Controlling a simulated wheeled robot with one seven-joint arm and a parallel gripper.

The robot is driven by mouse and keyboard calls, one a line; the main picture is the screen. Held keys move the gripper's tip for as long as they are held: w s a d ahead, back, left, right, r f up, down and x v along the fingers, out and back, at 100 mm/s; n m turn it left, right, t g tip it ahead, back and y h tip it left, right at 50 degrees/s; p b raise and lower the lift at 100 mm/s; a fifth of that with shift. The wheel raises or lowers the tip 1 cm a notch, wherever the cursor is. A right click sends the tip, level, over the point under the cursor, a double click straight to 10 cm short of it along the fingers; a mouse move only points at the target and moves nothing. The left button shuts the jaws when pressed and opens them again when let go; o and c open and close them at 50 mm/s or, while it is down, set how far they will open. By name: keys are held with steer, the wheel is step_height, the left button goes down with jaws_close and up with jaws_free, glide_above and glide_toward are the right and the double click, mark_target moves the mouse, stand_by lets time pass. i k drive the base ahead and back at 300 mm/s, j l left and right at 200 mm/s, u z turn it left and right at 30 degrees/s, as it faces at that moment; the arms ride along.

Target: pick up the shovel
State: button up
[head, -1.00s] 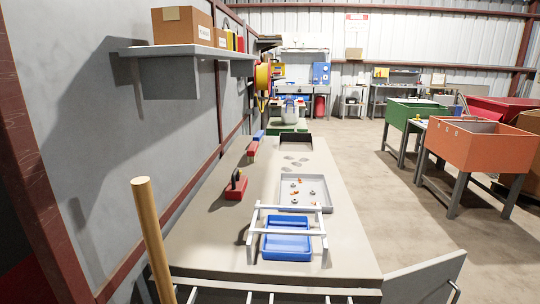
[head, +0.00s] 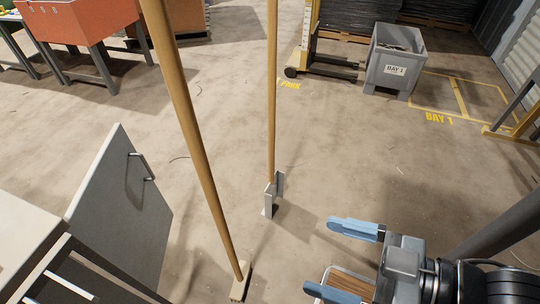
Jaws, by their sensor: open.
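Two long wooden handles stand in the head view. The one at the middle ends at the floor in a grey metal piece, and it looks like the shovel (head: 271,100); its top is cut off by the picture edge. The other, nearer and leaning, ends in a small pale, broom-like head (head: 240,284). My gripper (head: 338,259) is at the lower right with its blue fingers apart and nothing between them. In the picture it lies right of and below the shovel's grey end, not touching it.
A grey door-like panel (head: 118,215) stands open at the left by the bench corner (head: 22,238). An orange bin (head: 75,18) is back left. Floor behind the handles is mostly clear.

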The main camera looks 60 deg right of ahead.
mark_target(275, 188)
steer(key=z, duration=1.15)
steer(key=u, duration=2.05)
steer(key=z, duration=2.05)
